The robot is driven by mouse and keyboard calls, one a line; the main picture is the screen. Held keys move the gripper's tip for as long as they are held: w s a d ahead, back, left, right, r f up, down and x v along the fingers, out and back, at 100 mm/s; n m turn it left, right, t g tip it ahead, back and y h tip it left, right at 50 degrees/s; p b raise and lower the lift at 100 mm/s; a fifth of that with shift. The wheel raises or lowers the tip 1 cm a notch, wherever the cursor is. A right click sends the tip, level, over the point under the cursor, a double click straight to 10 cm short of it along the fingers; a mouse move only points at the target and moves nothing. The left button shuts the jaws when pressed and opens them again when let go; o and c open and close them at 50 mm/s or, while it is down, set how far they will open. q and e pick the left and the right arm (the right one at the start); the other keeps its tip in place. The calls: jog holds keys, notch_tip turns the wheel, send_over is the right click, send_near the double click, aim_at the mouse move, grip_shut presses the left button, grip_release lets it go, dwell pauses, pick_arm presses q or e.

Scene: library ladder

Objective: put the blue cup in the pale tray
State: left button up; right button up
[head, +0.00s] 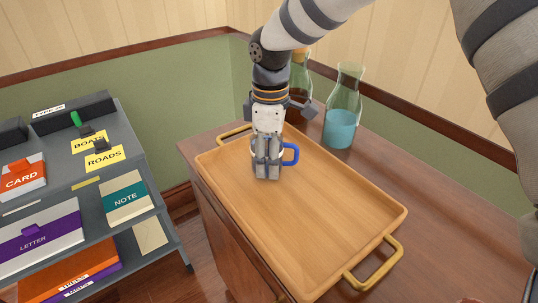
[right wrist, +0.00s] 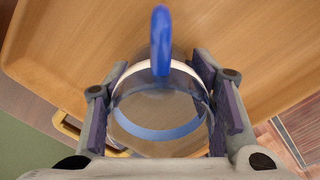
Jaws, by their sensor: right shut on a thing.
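The blue cup (head: 291,154) shows in the head view mainly by its blue handle, which points right; my fingers hide most of its body. In the right wrist view the cup (right wrist: 160,45) has a blue handle, a pale rim and a blue ring inside. The pale tray (head: 335,215) is a wooden tray with brass handles on a brown cabinet. My right gripper (head: 267,176) points down over the far left part of the tray and is shut on the cup, with a finger on either side. I cannot tell whether the cup touches the tray floor. My left gripper is not in view.
A grey shelf (head: 160,190) with boxes and labels stands at the left, across a gap. Most of the tray is bare.

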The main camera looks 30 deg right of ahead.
jog(key=o, duration=1.4)
jog(key=shift+f, duration=0.1)
notch_tip(320, 180, up, 12)
jog(key=shift+r+p, duration=0.2)
jog(key=shift+p, duration=0.1)
